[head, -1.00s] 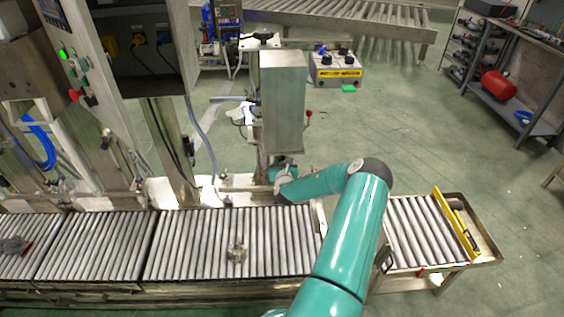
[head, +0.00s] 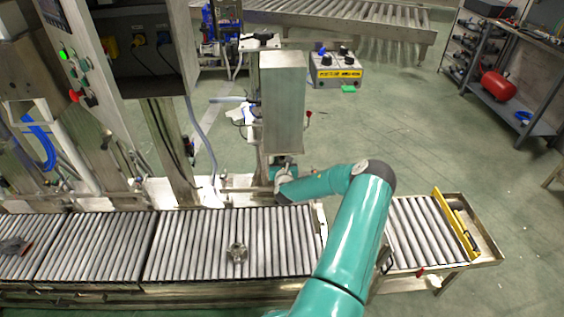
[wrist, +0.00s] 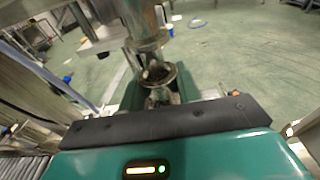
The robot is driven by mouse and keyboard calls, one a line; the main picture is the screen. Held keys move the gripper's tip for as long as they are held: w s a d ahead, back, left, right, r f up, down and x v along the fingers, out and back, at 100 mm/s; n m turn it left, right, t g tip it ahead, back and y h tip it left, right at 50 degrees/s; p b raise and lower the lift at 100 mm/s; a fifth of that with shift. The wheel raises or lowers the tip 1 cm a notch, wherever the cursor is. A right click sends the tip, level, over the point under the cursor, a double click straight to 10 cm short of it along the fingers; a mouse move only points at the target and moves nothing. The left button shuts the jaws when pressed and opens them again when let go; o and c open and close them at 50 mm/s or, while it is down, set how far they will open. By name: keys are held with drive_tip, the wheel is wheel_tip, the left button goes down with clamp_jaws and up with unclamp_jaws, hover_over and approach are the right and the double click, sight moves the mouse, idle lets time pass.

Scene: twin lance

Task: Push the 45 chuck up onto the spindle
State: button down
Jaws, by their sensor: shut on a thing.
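In the head view, my gripper (head: 283,178) is below the tall metal column housing (head: 283,105), behind the conveyor. It is small there and its fingers are hard to make out. In the wrist view, a round metal piece with a flared rim, which I take as the 45 chuck (wrist: 158,76), is held just beyond my gripper's black edge. The metal spindle (wrist: 143,22) comes down from above, in line with the chuck. They look very close or touching; I cannot tell whether the chuck is seated.
Another small metal part (head: 237,252) lies on the roller conveyor (head: 190,245) in front. A dark object (head: 14,246) lies at the far left. A control cabinet (head: 130,45) stands left of the column. A yellow-labelled box (head: 338,70) is behind at right.

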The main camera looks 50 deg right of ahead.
drive_tip(key=shift+r, duration=1.5)
drive_tip(key=c, duration=0.9)
unclamp_jaws()
drive_tip(key=shift+f, duration=0.1)
drive_tip(key=shift+s, duration=0.1)
drive_tip(key=v, duration=1.3)
drive_tip(key=shift+s+a+r, duration=0.2)
drive_tip(key=shift+s+a, duration=0.05)
